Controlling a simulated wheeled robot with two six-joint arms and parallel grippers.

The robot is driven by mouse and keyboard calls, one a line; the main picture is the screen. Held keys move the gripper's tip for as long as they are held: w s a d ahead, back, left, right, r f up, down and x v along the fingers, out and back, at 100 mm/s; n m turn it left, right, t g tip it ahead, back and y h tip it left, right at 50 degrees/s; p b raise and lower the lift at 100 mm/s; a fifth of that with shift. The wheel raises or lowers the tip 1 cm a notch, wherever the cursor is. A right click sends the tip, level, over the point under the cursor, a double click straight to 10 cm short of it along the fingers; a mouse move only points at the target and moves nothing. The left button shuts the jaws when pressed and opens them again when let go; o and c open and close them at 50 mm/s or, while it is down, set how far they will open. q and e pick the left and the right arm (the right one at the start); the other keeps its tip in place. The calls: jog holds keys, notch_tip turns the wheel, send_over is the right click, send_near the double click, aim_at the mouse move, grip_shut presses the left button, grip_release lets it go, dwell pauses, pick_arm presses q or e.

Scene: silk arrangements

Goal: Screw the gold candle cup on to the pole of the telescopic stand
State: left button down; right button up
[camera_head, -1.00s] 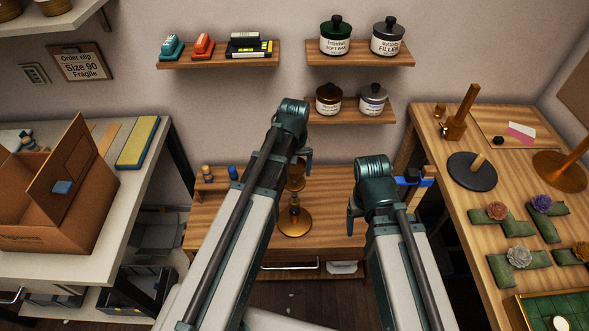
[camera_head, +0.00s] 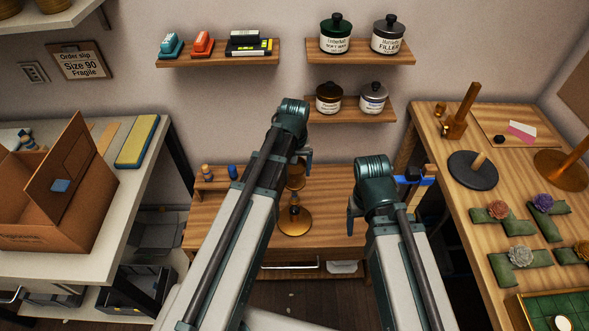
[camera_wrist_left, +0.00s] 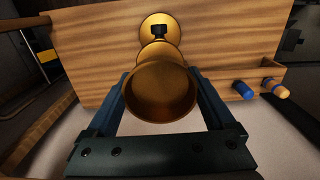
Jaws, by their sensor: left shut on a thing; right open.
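The gold candle cup (camera_wrist_left: 160,92) sits between the fingers of my left gripper (camera_wrist_left: 161,78), its wide open mouth facing the left wrist camera. My left gripper is shut on it. In the head view the cup (camera_head: 296,179) is partly hidden behind my left arm. The telescopic stand has a round gold base (camera_head: 294,222) on the low wooden table, directly below the cup. In the left wrist view the base (camera_wrist_left: 160,20) and a dark collar (camera_wrist_left: 159,30) show beyond the cup. Whether cup and pole touch is hidden. My right gripper (camera_head: 353,213) is open and empty, right of the stand.
The low wooden table (camera_head: 220,215) has a small rack with a blue-capped item (camera_head: 233,172) at its left. A blue-and-yellow object (camera_head: 415,177) is behind my right wrist. A cardboard box (camera_head: 50,225) and a flower-covered workbench (camera_head: 475,220) flank the table.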

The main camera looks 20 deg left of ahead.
pick_arm(q)
jog(key=shift+f+b, duration=0.85)
jog(key=shift+b, duration=0.05)
dwell(1.2)
grip_release()
jog(key=shift+r, duration=0.1)
jog(key=shift+r+p, duration=2.9)
jog(key=shift+p, duration=0.1)
jog(key=shift+r, duration=0.1)
notch_tip(320, 180, up, 14)
jog(key=p, duration=1.4)
jog(key=shift+f, duration=0.2)
jog(key=shift+f, duration=0.1)
